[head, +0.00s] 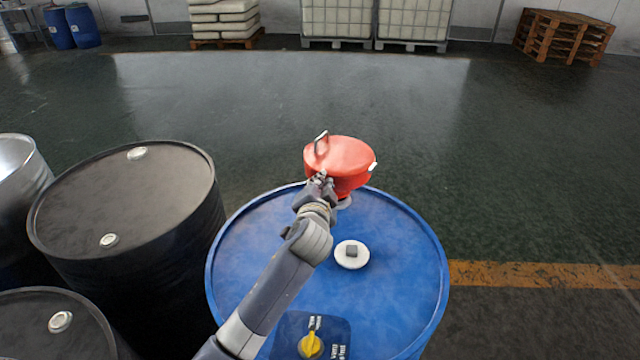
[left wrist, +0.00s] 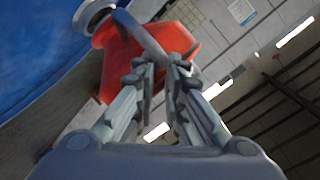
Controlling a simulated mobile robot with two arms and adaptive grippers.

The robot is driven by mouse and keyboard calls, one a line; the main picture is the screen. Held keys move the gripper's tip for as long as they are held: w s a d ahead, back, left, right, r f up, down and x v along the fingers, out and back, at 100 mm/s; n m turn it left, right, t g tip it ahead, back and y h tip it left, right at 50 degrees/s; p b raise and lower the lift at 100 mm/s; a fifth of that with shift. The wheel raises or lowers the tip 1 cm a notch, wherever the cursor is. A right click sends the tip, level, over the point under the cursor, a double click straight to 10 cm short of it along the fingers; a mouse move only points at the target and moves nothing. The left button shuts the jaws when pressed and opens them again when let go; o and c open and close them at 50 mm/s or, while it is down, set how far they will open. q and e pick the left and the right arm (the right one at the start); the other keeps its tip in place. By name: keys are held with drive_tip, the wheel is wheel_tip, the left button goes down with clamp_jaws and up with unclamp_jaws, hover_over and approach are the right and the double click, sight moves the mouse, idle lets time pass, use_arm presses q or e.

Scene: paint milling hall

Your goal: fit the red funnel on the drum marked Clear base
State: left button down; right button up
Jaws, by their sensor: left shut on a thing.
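The red funnel (head: 345,160) has a closed red top with a grey handle and a grey ring at its lower end. My left gripper (head: 322,182) is shut on it, and the left wrist view shows the fingers (left wrist: 160,70) closed on a grey bar of the funnel (left wrist: 120,65). The funnel appears above the far rim of a blue drum (head: 395,270), apart from the white bung cap (head: 351,255) on the drum's top. White lettering on a dark patch on this drum is too small to read. My right gripper is not in view.
A black drum (head: 125,195) stands left of the blue one, another dark drum (head: 50,325) nearer, a silvery drum (head: 15,175) at the left edge. A yellow part (head: 310,345) sits on the blue drum's near side. The floor beyond and to the right is clear.

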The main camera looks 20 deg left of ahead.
use_arm(q)
drive_tip(key=shift+f, duration=0.2)
idle(0.5)
drive_tip(key=shift+f+b, duration=0.7)
drive_tip(key=shift+f, duration=0.25)
drive_tip(key=c, duration=1.6)
unclamp_jaws()
drive_tip(key=shift+f, duration=0.1)
drive_tip(key=v, duration=1.2)
